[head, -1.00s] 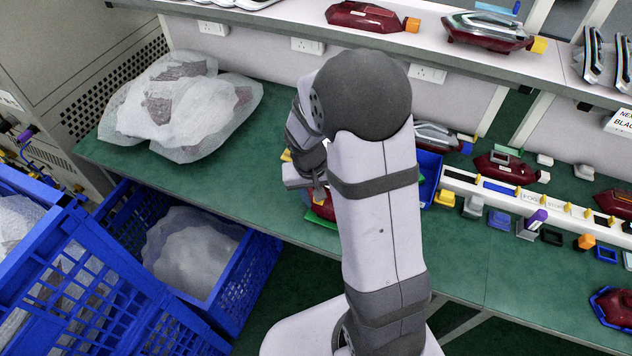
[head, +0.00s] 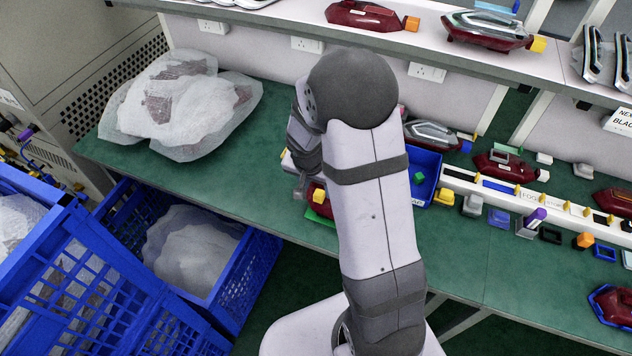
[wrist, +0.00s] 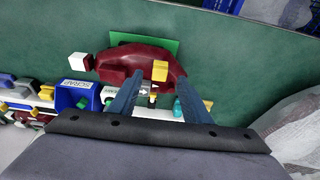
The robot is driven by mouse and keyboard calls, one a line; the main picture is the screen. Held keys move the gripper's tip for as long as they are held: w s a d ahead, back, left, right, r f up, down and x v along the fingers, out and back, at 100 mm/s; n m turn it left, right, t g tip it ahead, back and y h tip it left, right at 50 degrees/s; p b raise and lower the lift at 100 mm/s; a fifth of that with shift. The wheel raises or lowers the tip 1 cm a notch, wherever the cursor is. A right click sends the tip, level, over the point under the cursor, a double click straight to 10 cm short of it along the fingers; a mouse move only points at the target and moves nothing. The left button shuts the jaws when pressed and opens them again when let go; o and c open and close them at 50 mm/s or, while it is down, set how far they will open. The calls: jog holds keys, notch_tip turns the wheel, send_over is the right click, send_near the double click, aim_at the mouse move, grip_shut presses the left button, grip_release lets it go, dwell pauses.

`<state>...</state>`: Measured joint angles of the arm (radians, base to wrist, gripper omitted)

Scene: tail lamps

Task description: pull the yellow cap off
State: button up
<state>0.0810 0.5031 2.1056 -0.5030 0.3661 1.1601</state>
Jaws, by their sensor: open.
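A dark red tail lamp (wrist: 128,60) lies on a green plate (wrist: 145,43) on the bench in the wrist view. The yellow cap (wrist: 160,70) is on the lamp's near side, right of its middle, and a white block (wrist: 80,62) is at its left end. My gripper (wrist: 158,80) is open and empty, its two blue fingers pointing toward the lamp with the yellow cap between their tips in the picture. I cannot tell the remaining gap. In the head view the lamp (head: 314,206) and yellow cap (head: 319,196) show partly beside my arm.
A blue bin marked SCRAP (wrist: 76,97) stands near the lamp, left in the wrist view. A white bagged bundle (head: 180,105) lies at the bench's left. Blue crates (head: 240,285) stand below the front edge. Green bench is bare between bundle and lamp.

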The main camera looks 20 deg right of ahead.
aim_at(319, 193)
jog(key=shift+x, duration=2.35)
jog(key=shift+r, duration=0.1)
grip_shut()
